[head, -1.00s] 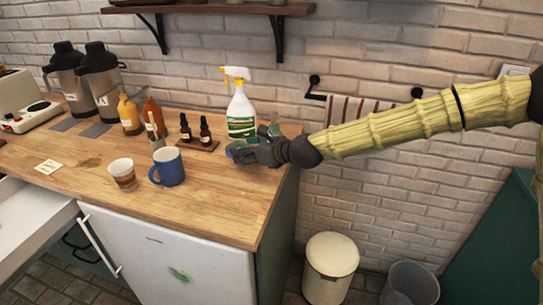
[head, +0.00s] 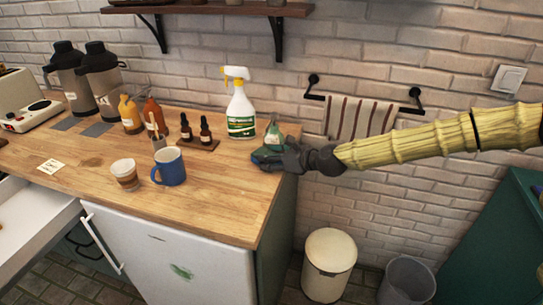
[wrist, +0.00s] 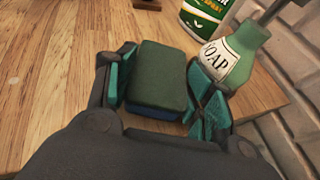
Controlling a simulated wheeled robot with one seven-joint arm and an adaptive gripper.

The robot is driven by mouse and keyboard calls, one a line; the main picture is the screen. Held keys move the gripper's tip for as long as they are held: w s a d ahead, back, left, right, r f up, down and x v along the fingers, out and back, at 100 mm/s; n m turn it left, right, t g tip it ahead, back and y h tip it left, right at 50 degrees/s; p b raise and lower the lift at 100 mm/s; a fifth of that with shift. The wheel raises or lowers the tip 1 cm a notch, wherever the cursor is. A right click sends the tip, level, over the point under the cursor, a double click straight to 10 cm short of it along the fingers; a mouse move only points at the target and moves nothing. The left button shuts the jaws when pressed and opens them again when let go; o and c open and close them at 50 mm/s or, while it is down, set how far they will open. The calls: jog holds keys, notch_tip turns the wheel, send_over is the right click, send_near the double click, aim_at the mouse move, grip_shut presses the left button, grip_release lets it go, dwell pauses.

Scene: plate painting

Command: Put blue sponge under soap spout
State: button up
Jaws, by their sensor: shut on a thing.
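The blue sponge (wrist: 160,78) with a dark green top sits between the teal finger pads of my gripper (wrist: 162,92) in the wrist view. My gripper is shut on it. In the head view my gripper (head: 277,159) and the sponge (head: 260,157) are low over the right end of the counter; I cannot tell whether the sponge touches the wood. The green soap bottle (wrist: 243,52) with a SOAP label stands just beyond the right finger. In the head view the soap bottle (head: 274,133) is partly hidden behind my gripper. Its spout is not clear.
A white spray bottle (head: 240,112) stands left of the soap bottle. The counter (head: 225,190) is clear in front. Its right edge is close to my gripper.

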jog(key=shift+f, duration=0.15)
jog(key=o, duration=0.7)
jog(key=shift+r, duration=0.2)
jog(key=shift+s+d, duration=0.1)
jog(key=shift+d, duration=0.1)
jog(key=b+v, duration=0.1)
jog(key=v, duration=1)
jog(key=shift+s+b, duration=0.25)
jog(key=shift+b, duration=0.05)
